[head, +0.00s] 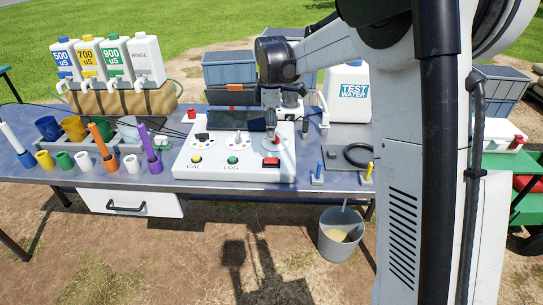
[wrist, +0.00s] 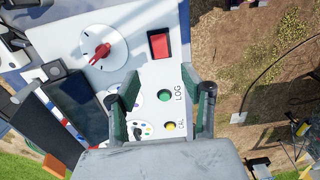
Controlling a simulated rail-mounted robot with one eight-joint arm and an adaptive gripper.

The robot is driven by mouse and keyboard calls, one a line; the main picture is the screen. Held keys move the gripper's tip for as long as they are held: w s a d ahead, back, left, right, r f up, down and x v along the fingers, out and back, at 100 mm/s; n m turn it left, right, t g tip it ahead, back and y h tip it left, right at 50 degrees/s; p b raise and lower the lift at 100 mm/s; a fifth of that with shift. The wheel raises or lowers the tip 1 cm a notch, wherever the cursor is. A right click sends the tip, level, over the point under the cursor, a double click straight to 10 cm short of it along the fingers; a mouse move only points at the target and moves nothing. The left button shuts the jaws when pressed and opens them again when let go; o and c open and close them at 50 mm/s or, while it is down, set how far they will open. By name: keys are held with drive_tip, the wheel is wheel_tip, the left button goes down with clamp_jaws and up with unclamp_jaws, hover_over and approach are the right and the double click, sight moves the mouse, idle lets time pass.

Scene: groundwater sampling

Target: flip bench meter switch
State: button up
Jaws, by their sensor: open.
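The bench meter (head: 215,172) is a white sloped panel on the metal bench, with a dark screen (head: 238,121) at its back. Its red rocker switch (head: 271,162) sits at the right front and also shows in the wrist view (wrist: 159,43), in a black frame. I cannot tell which way it is tipped. My gripper (wrist: 166,90) is open and empty over the panel. The green LOG button (wrist: 165,96) and yellow CAL button (wrist: 170,126) show between its fingers. The red switch lies beyond the fingertips.
A dial with a red pointer (wrist: 102,46) is beside the switch. Colored cups and probes (head: 74,128) stand at the bench's left. A Test Water jug (head: 346,95) stands behind at right. Blue and yellow small valves (head: 318,175) are right of the meter. A bucket (head: 341,236) is on the ground.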

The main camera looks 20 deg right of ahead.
sight(271, 160)
wheel_tip(271, 160, down, 11)
drive_tip(key=shift+f, duration=0.15)
drive_tip(key=shift+c, duration=0.4)
clamp_jaws()
drive_tip(key=shift+w+a+f+g+h+b, duration=0.15)
drive_tip(key=shift+a+g+h+b, duration=0.15)
drive_tip(key=shift+h+b, duration=0.65)
drive_tip(key=shift+d, duration=0.1)
drive_tip(key=shift+o, duration=0.4)
unclamp_jaws()
drive_tip(key=shift+r, duration=0.2)
